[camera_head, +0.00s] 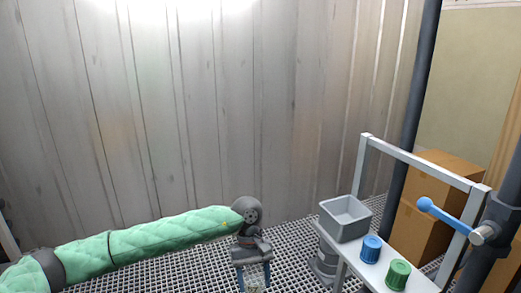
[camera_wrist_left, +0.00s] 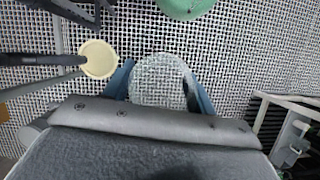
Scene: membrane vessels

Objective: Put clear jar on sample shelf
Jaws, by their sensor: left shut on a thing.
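My left gripper (camera_head: 254,284) hangs at the end of the green-sleeved arm, pointing down, near the bottom edge of the head view. In the left wrist view its blue fingers (camera_wrist_left: 160,88) are shut on the clear jar (camera_wrist_left: 158,77), one finger on each side. The jar is seen through to the grating below. In the head view a pale narrow stand (camera_head: 418,280) with a raised rail is at the right, apart from the gripper; it may be the sample shelf. My right gripper is not in view.
Grating floor lies between gripper and stand.

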